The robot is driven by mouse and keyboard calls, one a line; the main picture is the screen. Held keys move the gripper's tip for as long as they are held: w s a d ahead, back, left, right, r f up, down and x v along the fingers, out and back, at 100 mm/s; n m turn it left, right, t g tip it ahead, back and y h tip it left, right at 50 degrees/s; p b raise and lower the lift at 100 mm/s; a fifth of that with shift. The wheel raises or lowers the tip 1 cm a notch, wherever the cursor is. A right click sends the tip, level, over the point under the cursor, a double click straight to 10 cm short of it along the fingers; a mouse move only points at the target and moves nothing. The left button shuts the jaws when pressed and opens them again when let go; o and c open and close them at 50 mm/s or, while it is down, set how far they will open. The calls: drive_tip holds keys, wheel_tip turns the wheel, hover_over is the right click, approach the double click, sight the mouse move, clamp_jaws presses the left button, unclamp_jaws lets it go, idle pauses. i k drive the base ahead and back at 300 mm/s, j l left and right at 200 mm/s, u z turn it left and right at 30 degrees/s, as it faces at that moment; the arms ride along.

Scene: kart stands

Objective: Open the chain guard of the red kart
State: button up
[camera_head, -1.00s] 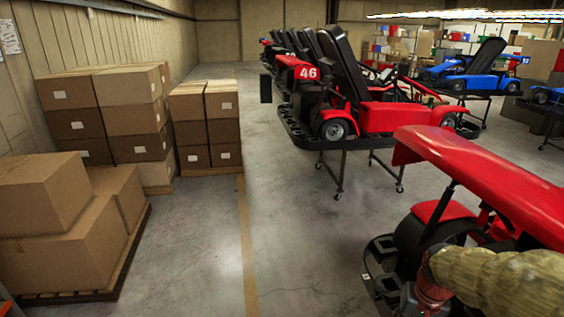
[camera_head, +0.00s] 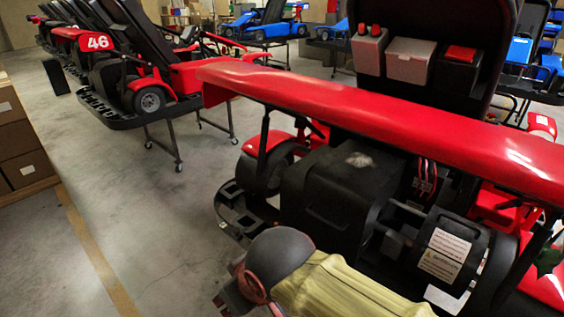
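The nearest red kart (camera_head: 400,107) fills the right half of the head view, rear toward me, with a long red panel across its top. Under the panel is a black housing (camera_head: 333,195). To its right is a rounded black cover with white warning labels (camera_head: 452,243), which looks like the chain guard; it appears closed. My arm in a khaki sleeve crosses the bottom, in front of the kart's lower rear. The dark end of my arm, seemingly my gripper (camera_head: 234,298), is at the lower edge, left of the cover and apart from it. Its fingers are not clear.
Another red kart marked 46 (camera_head: 185,78) stands on a wheeled stand at the upper left. Blue karts (camera_head: 262,26) are at the back. Cardboard boxes (camera_head: 18,150) are at the left edge. The concrete floor between boxes and stands is clear.

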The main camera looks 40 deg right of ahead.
sight(457, 248)
drive_tip(key=z, duration=2.85)
drive_tip(key=j, duration=0.55)
drive_tip(key=k+j, duration=0.1)
drive_tip(key=j, duration=0.45)
drive_tip(key=z, duration=0.05)
